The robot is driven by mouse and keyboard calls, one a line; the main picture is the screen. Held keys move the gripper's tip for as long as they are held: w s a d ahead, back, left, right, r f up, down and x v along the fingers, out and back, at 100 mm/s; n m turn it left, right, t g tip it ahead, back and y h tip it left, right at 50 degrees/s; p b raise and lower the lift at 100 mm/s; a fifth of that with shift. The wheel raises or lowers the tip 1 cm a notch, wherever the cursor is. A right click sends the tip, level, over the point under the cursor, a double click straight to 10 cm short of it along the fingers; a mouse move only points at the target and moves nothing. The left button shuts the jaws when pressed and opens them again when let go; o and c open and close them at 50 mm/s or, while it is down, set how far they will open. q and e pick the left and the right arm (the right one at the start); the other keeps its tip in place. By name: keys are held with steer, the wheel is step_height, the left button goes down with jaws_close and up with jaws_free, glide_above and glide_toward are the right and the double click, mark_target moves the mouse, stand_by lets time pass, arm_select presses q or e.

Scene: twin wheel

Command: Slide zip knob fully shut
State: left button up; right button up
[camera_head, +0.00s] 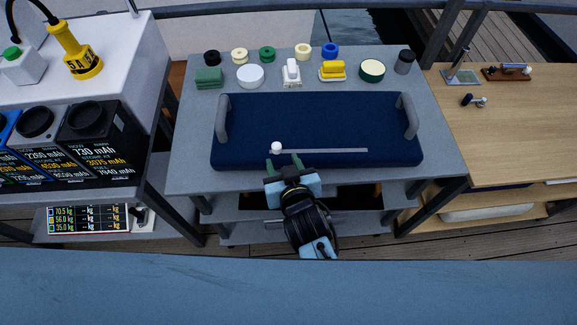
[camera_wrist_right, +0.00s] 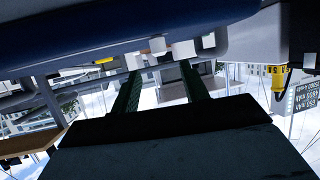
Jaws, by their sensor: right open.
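A dark blue padded bag (camera_head: 318,120) lies on the grey table, with a grey handle at each end. A pale grey zip strip (camera_head: 325,151) runs along its near part. The round white zip knob (camera_head: 277,147) is at the strip's left end. My right gripper (camera_head: 284,161) is open at the bag's near edge, its green fingers pointing toward the knob, just nearer than it. I cannot tell whether they touch it. In the right wrist view the open fingers (camera_wrist_right: 161,70) point at small pale blocks under the blue bag; which is the knob is unclear. My left gripper is not in view.
Black battery boxes (camera_head: 100,145) stand at the left. A wooden table (camera_head: 510,125) is at the right. The grey table (camera_head: 190,140) is bare left of the bag.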

arm_select(q)
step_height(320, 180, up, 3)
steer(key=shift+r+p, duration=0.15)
steer(key=shift+p, duration=1.05)
arm_select(e)
steer(key=v, duration=0.4)
steer(key=shift+s+d+r, duration=0.1)
steer(key=shift+s+r, duration=0.05)
steer(key=shift+s, duration=0.15)
steer(key=s+d+f+g+b, duration=0.2)
steer(key=s+d+f, duration=0.15)
steer(key=f, duration=0.65)
steer(key=s+d+f+g+h+b, duration=0.1)
steer(key=s+d+f+g+b, duration=0.3)
steer(key=f, duration=0.6)
steer(key=s+f+b, duration=0.1)
steer(key=s+f, duration=0.4)
steer(key=f, duration=0.5)
arm_select(q)
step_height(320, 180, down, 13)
steer(key=b, duration=0.6)
arm_select(e)
steer(key=s+d+f+g+h, duration=0.2)
steer(key=s+d+f+g, duration=0.4)
steer(key=s+d+f, duration=1.2)
steer(key=shift+s+f+m+h, duration=0.4)
steer(key=shift+s, duration=0.6)
